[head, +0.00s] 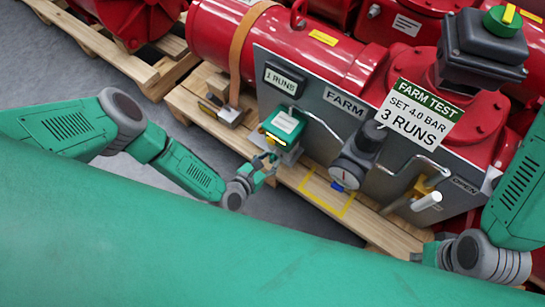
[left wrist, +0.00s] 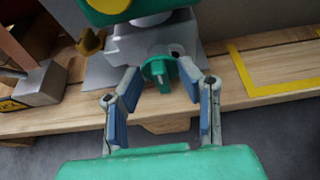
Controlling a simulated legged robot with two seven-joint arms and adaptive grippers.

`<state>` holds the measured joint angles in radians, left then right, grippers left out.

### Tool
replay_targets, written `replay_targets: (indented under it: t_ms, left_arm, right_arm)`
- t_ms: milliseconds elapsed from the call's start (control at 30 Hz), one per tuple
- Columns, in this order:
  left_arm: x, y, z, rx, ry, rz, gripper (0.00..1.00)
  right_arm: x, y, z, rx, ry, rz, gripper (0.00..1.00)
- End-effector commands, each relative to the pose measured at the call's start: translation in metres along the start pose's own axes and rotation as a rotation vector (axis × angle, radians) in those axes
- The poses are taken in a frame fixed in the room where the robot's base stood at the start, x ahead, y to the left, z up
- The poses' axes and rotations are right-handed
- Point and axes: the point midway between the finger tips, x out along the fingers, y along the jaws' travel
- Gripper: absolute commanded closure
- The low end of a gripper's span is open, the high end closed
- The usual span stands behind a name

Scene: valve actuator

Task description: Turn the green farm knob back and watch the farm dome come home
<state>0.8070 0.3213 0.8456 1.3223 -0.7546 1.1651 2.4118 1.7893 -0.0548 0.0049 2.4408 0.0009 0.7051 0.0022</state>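The green farm knob (left wrist: 158,72) shows in the left wrist view, on the grey block under a green-and-yellow housing (left wrist: 110,8). My left gripper (left wrist: 162,74) has its fingers apart on either side of the knob. The right finger looks very close to the knob; I cannot tell if it touches. In the head view my left gripper (head: 264,167) is just below the green housing (head: 283,126) and hides most of the knob. A green dome with a yellow bar (head: 503,20) tops the dark box at upper right. My right gripper (head: 432,252) is partly hidden at lower right.
The red actuator (head: 225,42) lies on a wooden pallet (head: 190,105). A FARM TEST sign (head: 418,113) reads 4.0 bar, 3 runs.

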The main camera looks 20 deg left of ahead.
Motion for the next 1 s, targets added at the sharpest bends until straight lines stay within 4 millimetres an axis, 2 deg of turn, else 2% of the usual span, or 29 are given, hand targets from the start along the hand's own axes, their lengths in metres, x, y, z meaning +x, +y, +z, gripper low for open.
replay_targets:
  t_ms: [67,167,633,1000]
  left_arm:
    - [0.0001,-0.0002,0.0001,0.0,0.0,0.0,0.68]
    - [0.0002,-0.0002,0.0002,0.0,0.0,0.0,1.0]
    - [0.0004,-0.0018,0.0001,0.045,0.0,0.018,1.0]
    - [0.0007,-0.0072,-0.0008,0.293,0.0,0.119,1.0]
  right_arm:
    - [0.0,0.0,0.0002,0.0,0.0,0.0,1.0]
    - [0.0,0.0001,0.0002,0.0,0.0,0.0,1.0]
    - [0.0001,0.0001,0.0001,0.0,0.0,0.0,1.0]
    - [0.0001,0.0001,0.0,0.0,0.0,0.0,1.0]
